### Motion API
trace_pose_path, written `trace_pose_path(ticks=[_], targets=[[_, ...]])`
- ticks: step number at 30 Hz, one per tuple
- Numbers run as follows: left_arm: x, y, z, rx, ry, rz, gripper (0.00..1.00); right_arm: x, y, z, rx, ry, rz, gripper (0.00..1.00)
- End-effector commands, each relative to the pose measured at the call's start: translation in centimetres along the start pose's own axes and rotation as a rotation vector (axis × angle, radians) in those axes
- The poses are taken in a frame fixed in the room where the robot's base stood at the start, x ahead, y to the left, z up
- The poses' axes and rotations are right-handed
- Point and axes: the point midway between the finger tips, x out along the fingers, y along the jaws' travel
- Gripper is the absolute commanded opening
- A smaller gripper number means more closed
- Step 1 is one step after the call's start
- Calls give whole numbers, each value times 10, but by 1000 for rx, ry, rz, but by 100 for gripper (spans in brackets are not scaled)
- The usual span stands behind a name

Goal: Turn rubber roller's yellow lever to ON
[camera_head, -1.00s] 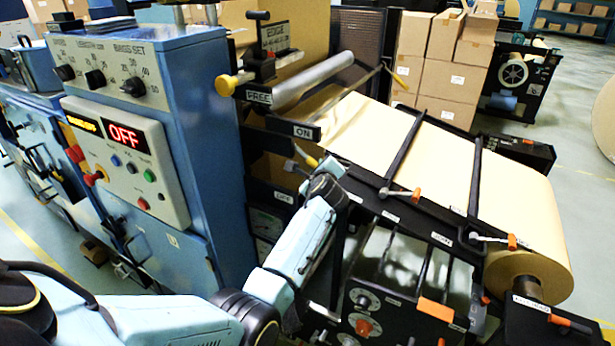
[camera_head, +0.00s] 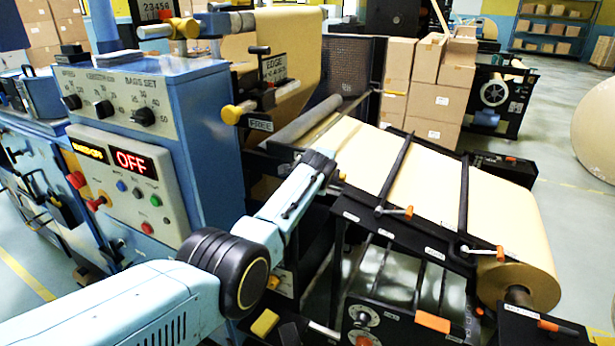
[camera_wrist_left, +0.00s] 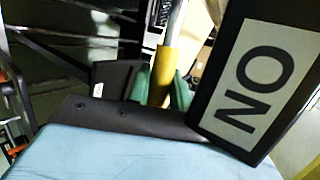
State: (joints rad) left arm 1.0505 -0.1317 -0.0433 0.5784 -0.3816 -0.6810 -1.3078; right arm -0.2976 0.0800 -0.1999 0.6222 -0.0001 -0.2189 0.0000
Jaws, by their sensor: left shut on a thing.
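The yellow lever (camera_wrist_left: 166,65) of the rubber roller shows in the left wrist view as a yellow grip on a pale metal rod. My left gripper (camera_wrist_left: 160,88) is shut on it, with a green fingertip on each side of the grip. A black plate with a white ON label (camera_wrist_left: 262,76) stands close to the right of the gripper. In the head view my left gripper (camera_head: 322,160) is at the machine's side, below the metal roller (camera_head: 305,120). My arm hides the held lever and the ON label there. My right gripper is not in view.
A blue control cabinet (camera_head: 205,130) with a lit OFF display (camera_head: 131,160) stands left of my arm. Another yellow-knobbed lever (camera_head: 234,114) sits by the FREE label (camera_head: 261,124). The kraft roll (camera_head: 525,265) and black frame bars (camera_head: 394,170) lie to the right.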

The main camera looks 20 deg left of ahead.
Motion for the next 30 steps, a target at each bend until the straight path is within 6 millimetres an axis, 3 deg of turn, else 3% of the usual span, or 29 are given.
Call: trace_pose_path(ticks=[14,15,19,30], targets=[[-1,-5,-4,-10,13,-5,0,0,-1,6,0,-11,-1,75],[-1,-5,-4,-10,13,-5,26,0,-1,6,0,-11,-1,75],[-1,-4,-4,-8,12,-4,43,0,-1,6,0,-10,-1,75],[-2,-3,-4,-6,11,-1,43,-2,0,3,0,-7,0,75]])
